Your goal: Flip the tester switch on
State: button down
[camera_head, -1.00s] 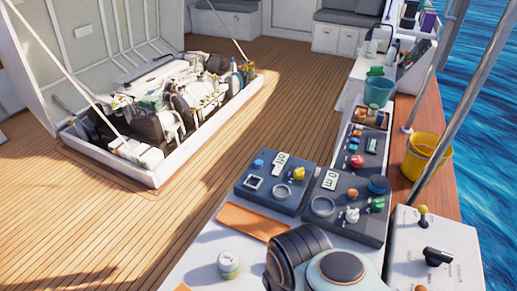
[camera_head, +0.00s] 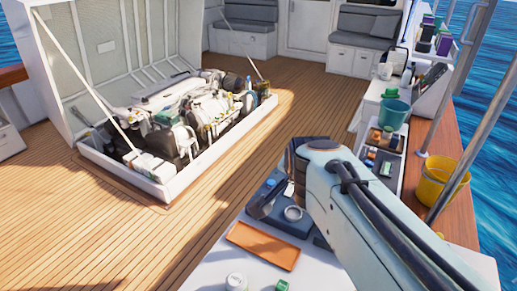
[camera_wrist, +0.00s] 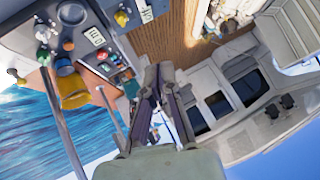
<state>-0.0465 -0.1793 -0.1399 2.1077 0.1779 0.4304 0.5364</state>
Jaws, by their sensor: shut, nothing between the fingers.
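Two dark control boxes with knobs, rings and white labels stand side by side. The left box (camera_head: 291,224) is partly covered by my arm in the head view, with a blue knob (camera_head: 270,183) and a pale ring (camera_head: 293,213) showing. I cannot tell which control is the tester switch. My gripper (camera_wrist: 159,68) is shut and empty, its fingers together. In the head view a dark part over the left box seems to be its fingers; contact cannot be told.
An orange tray (camera_head: 264,245) and a white-lidded jar (camera_head: 237,282) are on the white counter in front of the boxes. A teal bucket (camera_head: 393,113), a yellow bucket (camera_head: 438,182) and metal poles are at the right. The open engine hatch (camera_head: 95,155) is at the left, with clear deck between.

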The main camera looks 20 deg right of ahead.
jog(key=w+d+f+m+h, duration=0.1)
jog(key=w+d+f+h, duration=0.15)
jog(key=w, duration=0.45)
jog(key=w+d+f+m+h, duration=0.15)
jog(key=w+d, duration=0.25)
jog(key=w, duration=0.4)
notch_tip(320, 180, down, 16)
jog(key=w+a+n+g+h, duration=0.1)
jog(key=w+n, duration=0.1)
jog(key=shift+w+a+r, duration=0.15)
jog(key=shift+w+r, duration=0.05)
jog(key=shift+n, duration=0.25)
send_over(290, 191)
jog(key=f, duration=0.5)
jog(key=shift+s+a+f, duration=0.2)
jog(key=shift+f, duration=0.2)
jog(key=f, duration=0.3)
jog(key=shift+w+d+f, duration=0.15)
jog(key=shift+w, duration=0.1)
jog(key=shift+f, duration=0.4)
